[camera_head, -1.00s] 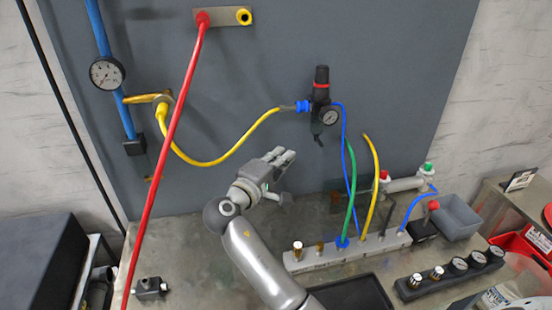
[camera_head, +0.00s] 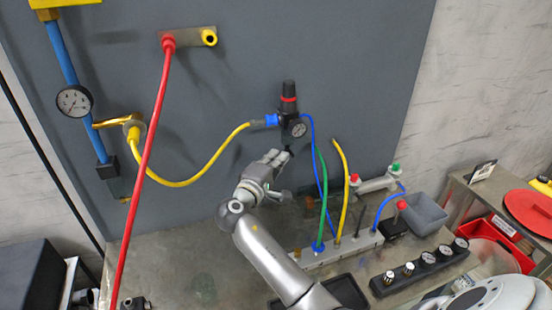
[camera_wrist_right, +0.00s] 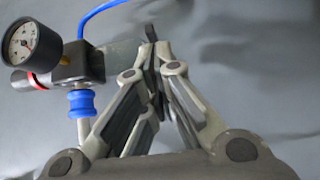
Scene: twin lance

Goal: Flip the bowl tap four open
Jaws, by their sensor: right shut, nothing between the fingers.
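The black filter-regulator (camera_head: 291,122) with its round gauge is on the grey panel. Its bowl (camera_wrist_right: 124,54) shows as a dull, see-through part beside the dark body in the right wrist view. A small black piece, apparently the bowl tap (camera_wrist_right: 150,33), shows at the end of the bowl, just beyond my fingertips. My right gripper (camera_head: 279,156) is just below the regulator. In the wrist view my right gripper (camera_wrist_right: 155,52) is shut and empty, its tips close to the tap; I cannot tell whether they touch. The tap's position is too small to read. My left gripper is out of view.
A yellow hose (camera_head: 215,165) joins the regulator from the left, and a blue hose (camera_head: 311,135) leaves on the right. A manifold (camera_head: 340,252) with upright hoses stands on the bench below. A red hose (camera_head: 150,150) hangs at left.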

